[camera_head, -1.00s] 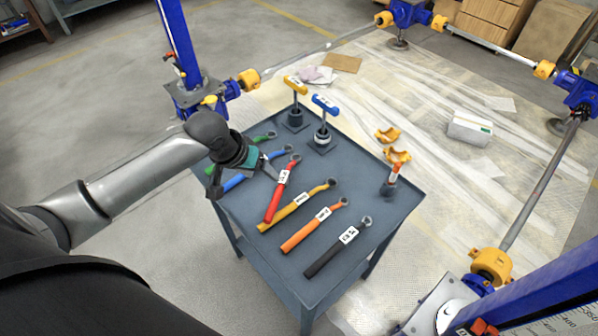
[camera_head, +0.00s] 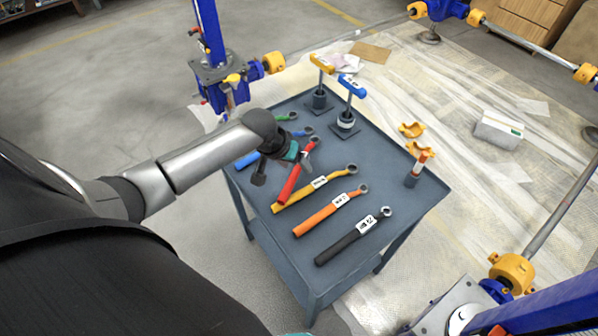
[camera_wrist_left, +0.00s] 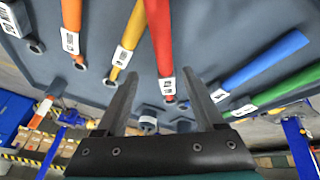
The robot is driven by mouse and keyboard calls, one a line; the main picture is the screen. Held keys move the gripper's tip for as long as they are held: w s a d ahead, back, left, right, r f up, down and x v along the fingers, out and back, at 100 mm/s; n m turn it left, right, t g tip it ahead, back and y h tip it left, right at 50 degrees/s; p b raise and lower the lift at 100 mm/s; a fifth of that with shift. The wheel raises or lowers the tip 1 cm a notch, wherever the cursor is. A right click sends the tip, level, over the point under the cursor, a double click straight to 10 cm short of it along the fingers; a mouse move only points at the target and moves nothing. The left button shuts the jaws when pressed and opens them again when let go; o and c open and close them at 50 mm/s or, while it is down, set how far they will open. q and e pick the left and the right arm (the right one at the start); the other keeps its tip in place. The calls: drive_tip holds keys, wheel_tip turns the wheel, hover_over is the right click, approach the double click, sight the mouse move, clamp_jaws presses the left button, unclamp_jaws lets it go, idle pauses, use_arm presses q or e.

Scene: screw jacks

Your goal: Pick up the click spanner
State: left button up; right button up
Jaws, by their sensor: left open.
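Several labelled spanners lie in a row on the grey table (camera_head: 400,235): green (camera_head: 285,117), blue (camera_head: 247,159), red (camera_head: 290,186), yellow (camera_head: 296,199), orange (camera_head: 316,218) and black (camera_head: 340,247). I cannot read the labels or tell which is the click spanner. My left gripper (camera_head: 283,165) is over the red spanner and hides part of it in the head view. In the left wrist view its open fingers (camera_wrist_left: 162,78) are either side of the red spanner's (camera_wrist_left: 160,40) ring end, with nothing held. My right gripper is out of view.
A yellow T-handle tool (camera_head: 321,64) and a blue one (camera_head: 352,85) stand at the table's back. Blue screw jacks (camera_head: 220,75) and shafts surround the table. The table's front right is clear.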

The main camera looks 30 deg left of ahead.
sight(298, 169)
use_arm(q)
drive_tip(key=b+x, duration=0.1)
drive_tip(key=x, duration=0.2)
drive_tip(key=shift+a+f, duration=0.1)
drive_tip(key=shift+f, duration=0.2)
clamp_jaws()
idle(0.3)
drive_tip(key=shift+w+r, duration=0.1)
idle(0.8)
